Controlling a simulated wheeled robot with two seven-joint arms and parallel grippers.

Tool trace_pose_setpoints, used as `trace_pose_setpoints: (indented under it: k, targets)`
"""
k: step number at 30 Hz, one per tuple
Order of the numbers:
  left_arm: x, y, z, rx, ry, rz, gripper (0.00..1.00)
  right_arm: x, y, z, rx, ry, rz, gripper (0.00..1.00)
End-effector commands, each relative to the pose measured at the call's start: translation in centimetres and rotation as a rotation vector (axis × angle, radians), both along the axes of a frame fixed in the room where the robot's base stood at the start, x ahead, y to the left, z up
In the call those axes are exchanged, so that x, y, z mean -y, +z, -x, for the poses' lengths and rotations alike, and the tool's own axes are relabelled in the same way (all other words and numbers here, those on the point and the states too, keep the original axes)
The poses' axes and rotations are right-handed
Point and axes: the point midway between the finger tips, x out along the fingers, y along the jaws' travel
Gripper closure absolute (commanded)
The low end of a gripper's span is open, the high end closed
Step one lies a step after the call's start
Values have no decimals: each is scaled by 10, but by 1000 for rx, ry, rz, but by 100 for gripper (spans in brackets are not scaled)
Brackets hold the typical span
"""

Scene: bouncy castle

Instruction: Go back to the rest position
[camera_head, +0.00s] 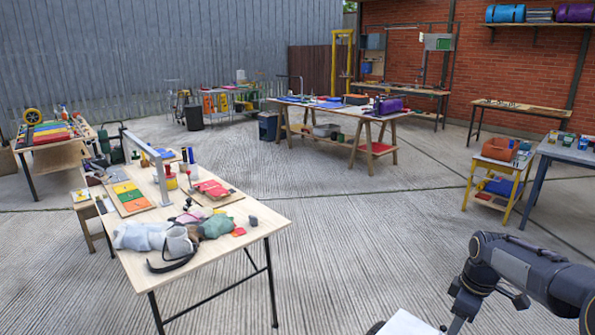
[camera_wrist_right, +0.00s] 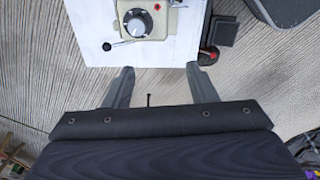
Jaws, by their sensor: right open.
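My right arm comes in at the lower right of the head view, its dark links bent downward, and its gripper is hard to make out there. In the right wrist view my right gripper (camera_wrist_right: 160,84) is open, with its two grey fingers apart and nothing between them. Past the fingertips lies a white panel (camera_wrist_right: 92,48) carrying a beige device with a round dial (camera_wrist_right: 138,24). I cannot tell whether the fingertips touch the panel. My left gripper is not in view.
A wooden table (camera_head: 262,222) with bags, cloth and coloured boards stands at the left front. A long workbench (camera_head: 345,110) stands behind. A yellow-framed cart (camera_head: 494,185) and a blue-grey table (camera_head: 568,152) are at the right. The grooved floor (camera_head: 345,235) between is clear.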

Motion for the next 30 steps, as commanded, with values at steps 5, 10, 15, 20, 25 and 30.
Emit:
trace_pose_setpoints:
  k: [5,10,15,20,25,30]
  targets:
    - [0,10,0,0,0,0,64,-50,66,56,95,-198,-79,48]
    - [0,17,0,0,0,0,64,-97,99,116,163,-392,-185,48]
    - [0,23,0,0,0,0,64,-141,110,179,208,-582,-314,48]
    - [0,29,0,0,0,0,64,-175,103,227,221,-737,-436,48]
    - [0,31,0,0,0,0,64,-196,91,255,217,-837,-519,48]
    - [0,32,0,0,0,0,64,-202,86,262,212,-868,-543,48]
